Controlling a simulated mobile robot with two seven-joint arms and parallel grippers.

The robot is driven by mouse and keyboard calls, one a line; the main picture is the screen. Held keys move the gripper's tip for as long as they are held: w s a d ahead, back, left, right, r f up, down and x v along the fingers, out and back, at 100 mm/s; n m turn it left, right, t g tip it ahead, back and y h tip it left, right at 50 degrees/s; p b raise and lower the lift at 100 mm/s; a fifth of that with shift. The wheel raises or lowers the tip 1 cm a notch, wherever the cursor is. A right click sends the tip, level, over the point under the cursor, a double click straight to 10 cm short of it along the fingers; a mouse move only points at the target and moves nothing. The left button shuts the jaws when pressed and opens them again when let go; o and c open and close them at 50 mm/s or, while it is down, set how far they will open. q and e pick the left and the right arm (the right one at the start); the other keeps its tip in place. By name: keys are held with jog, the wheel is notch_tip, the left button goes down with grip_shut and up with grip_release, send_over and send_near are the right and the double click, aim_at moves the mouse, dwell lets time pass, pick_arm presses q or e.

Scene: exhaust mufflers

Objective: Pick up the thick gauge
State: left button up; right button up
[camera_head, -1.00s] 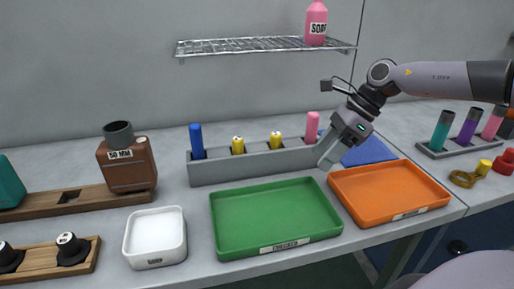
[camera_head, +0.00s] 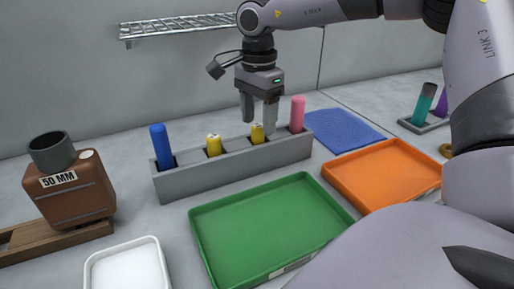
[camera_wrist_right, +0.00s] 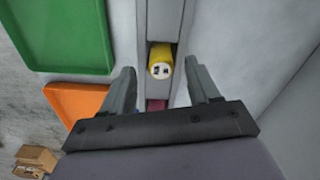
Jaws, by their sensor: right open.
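A grey rack (camera_head: 232,165) holds a blue peg (camera_head: 162,145), two short yellow gauges and a pink peg (camera_head: 297,113). The left yellow gauge (camera_head: 214,146) and the right yellow gauge (camera_head: 257,136) both stand upright in the rack. Which one is the thick gauge I cannot tell. My right gripper (camera_head: 259,122) is open, pointing down at the right yellow gauge. In the right wrist view, a yellow gauge (camera_wrist_right: 160,59) with a small marking on its white top shows between the open fingers, apart from both. My left gripper is not in view.
A green tray (camera_head: 215,255) and an orange tray (camera_head: 385,200) lie in front of the rack. A blue mat (camera_head: 343,132) lies to its right. A brown block marked 50 MM (camera_head: 68,195) and a white tray (camera_head: 97,262) are at left. A wire shelf (camera_head: 180,27) hangs above.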

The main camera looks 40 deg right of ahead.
notch_tip(320, 180, down, 2)
jog(key=shift+f, duration=0.1)
jog(key=c, duration=1.1)
jog(key=shift+o, duration=0.2)
